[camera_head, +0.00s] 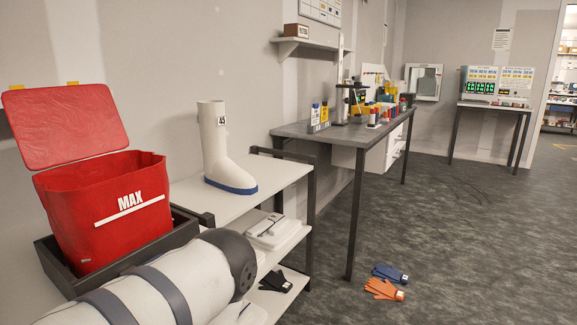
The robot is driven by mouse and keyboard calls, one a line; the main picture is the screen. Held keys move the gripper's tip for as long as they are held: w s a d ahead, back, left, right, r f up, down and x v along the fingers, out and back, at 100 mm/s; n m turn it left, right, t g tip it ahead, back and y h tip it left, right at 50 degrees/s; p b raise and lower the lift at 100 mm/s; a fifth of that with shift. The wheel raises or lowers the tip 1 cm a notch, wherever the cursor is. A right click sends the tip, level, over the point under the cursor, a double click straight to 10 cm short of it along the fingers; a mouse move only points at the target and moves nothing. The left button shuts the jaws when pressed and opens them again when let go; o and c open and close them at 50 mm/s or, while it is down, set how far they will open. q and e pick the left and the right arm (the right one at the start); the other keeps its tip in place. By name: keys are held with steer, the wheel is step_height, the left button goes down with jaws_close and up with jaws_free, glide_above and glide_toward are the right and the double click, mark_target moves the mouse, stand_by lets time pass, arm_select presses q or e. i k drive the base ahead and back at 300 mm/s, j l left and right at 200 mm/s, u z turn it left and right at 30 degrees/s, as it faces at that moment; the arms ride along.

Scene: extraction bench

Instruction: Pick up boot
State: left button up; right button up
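A tall white boot (215,145) with a blue sole and a "45" tag stands upright on the white shelf top (262,183), near the wall. Its toe points to the right. Nothing is touching it. A large white and grey rounded part of my own arm fills the lower left, in front of the shelf unit. Neither gripper's fingers show in the head view.
A red bin (110,215) marked MAX, lid open, sits in a black tray (62,275) left of the boot. Lower shelves hold a white item (272,231) and a dark glove (276,281). A grey bench (340,132) stands behind. Blue gloves (389,272) and orange gloves (383,290) lie on the floor.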

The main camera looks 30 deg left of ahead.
mark_target(221, 171)
steer(key=i+l+u, duration=0.1)
steer(key=i+u, duration=0.15)
steer(key=i, duration=0.25)
steer(key=i+l+u, duration=0.25)
steer(key=i, duration=0.3)
steer(key=i+l+u, duration=0.25)
steer(key=i, duration=0.25)
steer(key=i+l+u, duration=0.25)
steer(key=i, duration=0.2)
